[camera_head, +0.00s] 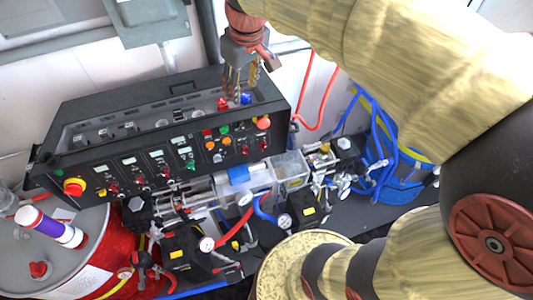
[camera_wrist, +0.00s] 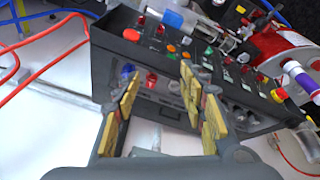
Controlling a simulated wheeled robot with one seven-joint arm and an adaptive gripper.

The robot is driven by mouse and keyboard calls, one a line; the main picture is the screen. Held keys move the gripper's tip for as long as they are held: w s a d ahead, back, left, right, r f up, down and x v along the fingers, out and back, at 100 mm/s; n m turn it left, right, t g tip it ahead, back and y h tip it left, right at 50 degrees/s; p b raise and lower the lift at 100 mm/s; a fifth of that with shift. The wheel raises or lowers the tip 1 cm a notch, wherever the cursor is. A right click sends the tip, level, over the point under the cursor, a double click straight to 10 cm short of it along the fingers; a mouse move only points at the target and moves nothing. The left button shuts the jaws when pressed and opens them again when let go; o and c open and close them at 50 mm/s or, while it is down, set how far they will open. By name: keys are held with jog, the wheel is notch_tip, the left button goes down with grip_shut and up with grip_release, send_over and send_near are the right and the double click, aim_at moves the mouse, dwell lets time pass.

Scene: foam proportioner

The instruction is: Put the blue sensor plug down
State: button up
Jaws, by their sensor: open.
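The blue sensor plug (camera_head: 246,98) sits on the recessed top of the black control box (camera_head: 110,107), near its right end. In the wrist view the blue plug (camera_wrist: 127,69) shows just beyond the tip of the left finger. My gripper (camera_head: 236,98) is over the box's right end with its fingers pointing down, close to the plug. In the wrist view my gripper (camera_wrist: 160,88) has its yellow-padded fingers spread wide with nothing between them. I cannot tell whether a finger touches the plug.
A red plug (camera_head: 223,103) is beside the blue one. Buttons and knobs cover the box's front. The pale wall is behind.

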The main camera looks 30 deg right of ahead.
jog(key=s+a+f+m+t, duration=0.1)
jog(key=s+a+f, duration=0.1)
jog(key=s, duration=0.7)
jog(key=s+a+f+m+t, duration=0.1)
jog(key=s+a+f+m, duration=0.1)
jog(key=s, duration=0.7)
jog(key=shift+s+f, duration=0.2)
jog(key=shift+f, duration=0.25)
jog(key=shift+f, duration=0.1)
notch_tip(320, 180, down, 25)
jog(key=b, duration=2.5)
jog(key=shift+f, duration=0.1)
jog(key=shift+c, duration=0.4)
